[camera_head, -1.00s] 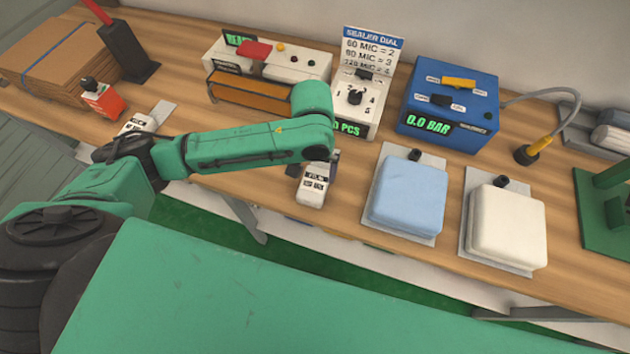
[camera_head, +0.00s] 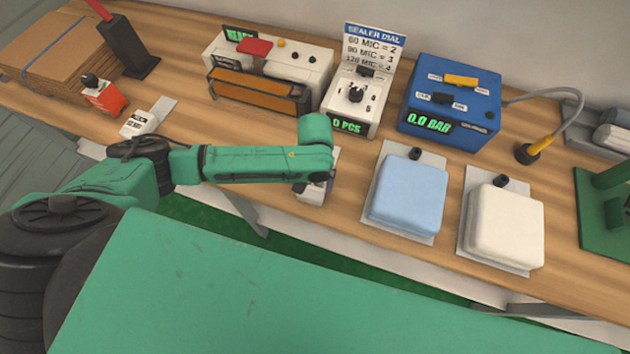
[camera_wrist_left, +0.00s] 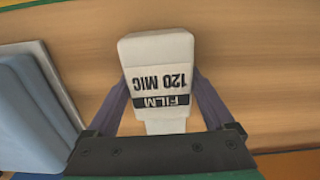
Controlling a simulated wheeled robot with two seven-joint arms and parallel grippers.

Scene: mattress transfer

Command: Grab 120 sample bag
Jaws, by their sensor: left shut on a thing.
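The 120 sample bag (camera_wrist_left: 160,62) is a small white packet with a black-and-white label reading "FILM 120 MIC", upside down in the left wrist view. My left gripper (camera_wrist_left: 160,95) has one dark finger on each side of it and is shut on it. In the head view the bag (camera_head: 313,195) is at the table's front edge, partly hidden under my left wrist. I cannot tell whether it still touches the table. Another small white labelled sample (camera_head: 139,123) lies further left. My right gripper is not in view.
Behind stand the white sealer (camera_head: 285,65), the dial box (camera_head: 352,105) and the blue pump box (camera_head: 452,105). Right of my gripper are a blue mattress (camera_head: 408,194) and a white mattress (camera_head: 505,226) on plates. Cardboard (camera_head: 60,50) lies at the far left.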

